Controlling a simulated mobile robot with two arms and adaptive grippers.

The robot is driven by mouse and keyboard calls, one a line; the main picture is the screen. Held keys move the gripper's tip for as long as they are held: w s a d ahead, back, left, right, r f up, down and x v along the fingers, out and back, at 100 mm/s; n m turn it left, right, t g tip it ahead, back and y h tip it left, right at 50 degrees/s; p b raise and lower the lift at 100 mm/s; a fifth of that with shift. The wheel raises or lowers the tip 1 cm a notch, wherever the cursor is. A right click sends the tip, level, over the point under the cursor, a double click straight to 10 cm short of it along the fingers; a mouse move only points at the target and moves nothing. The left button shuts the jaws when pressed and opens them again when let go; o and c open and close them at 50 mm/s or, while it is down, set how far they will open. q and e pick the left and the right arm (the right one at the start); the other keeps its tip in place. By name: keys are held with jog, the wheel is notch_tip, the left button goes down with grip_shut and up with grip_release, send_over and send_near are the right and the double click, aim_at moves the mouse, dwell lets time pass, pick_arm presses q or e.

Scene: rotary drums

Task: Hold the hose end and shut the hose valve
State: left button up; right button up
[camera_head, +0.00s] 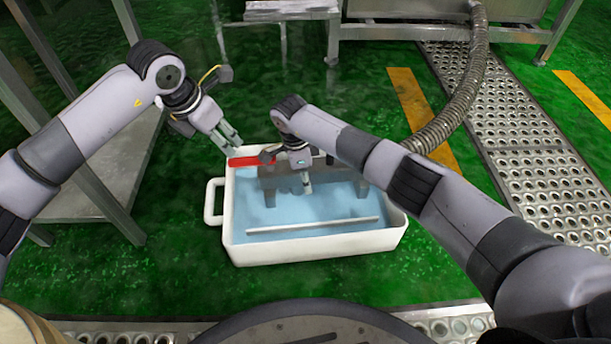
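The ribbed grey hose (468,95) comes down from the top right and passes behind my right forearm. Its end is mostly hidden there. The red valve handle (250,161) lies level above the far left rim of a white tub. My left gripper (234,146) is just above and left of the red handle, fingers apart and pointing down toward it. I cannot tell if it touches. My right gripper (305,184) points down over the tub, close to the valve; its fingers are small and partly hidden, so its grip is unclear.
The white tub (318,246) holds blue liquid, with a pale rod (313,226) lying across it. A metal table (110,180) stands at left. Metal equipment (420,12) stands at the back. A perforated metal walkway (535,150) runs at right. The green floor looks wet.

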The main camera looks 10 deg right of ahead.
grip_shut()
dwell(0.3)
jog(key=shift+f, duration=0.1)
dwell(0.4)
